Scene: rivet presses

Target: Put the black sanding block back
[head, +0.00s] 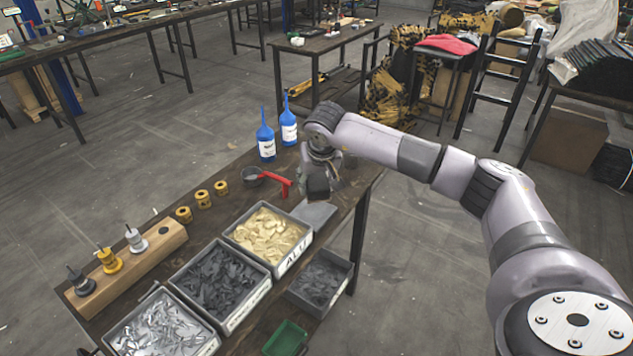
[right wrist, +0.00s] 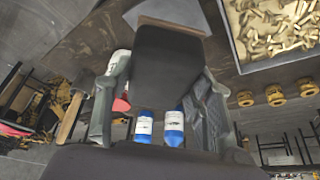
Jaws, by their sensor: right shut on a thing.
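The black sanding block (head: 318,189) is in my right gripper (head: 323,170), near the right edge of the dark workbench (head: 228,200). In the right wrist view, the block (right wrist: 170,65) sits between the two fingers of my right gripper (right wrist: 166,78), which are shut on its sides. In the head view, a flat grey plate (head: 315,213) lies on the bench just in front of the block. I cannot tell whether the block touches the bench or plate. My left gripper is out of view.
Two blue bottles (head: 266,139) stand behind. A red-handled tool (head: 283,184) and dark round cup (head: 252,177) are left of the gripper. Bins of brass rivets (head: 297,254) and dark parts (head: 239,309) stand in front. A wooden block (head: 150,248) holds several cylindrical tools.

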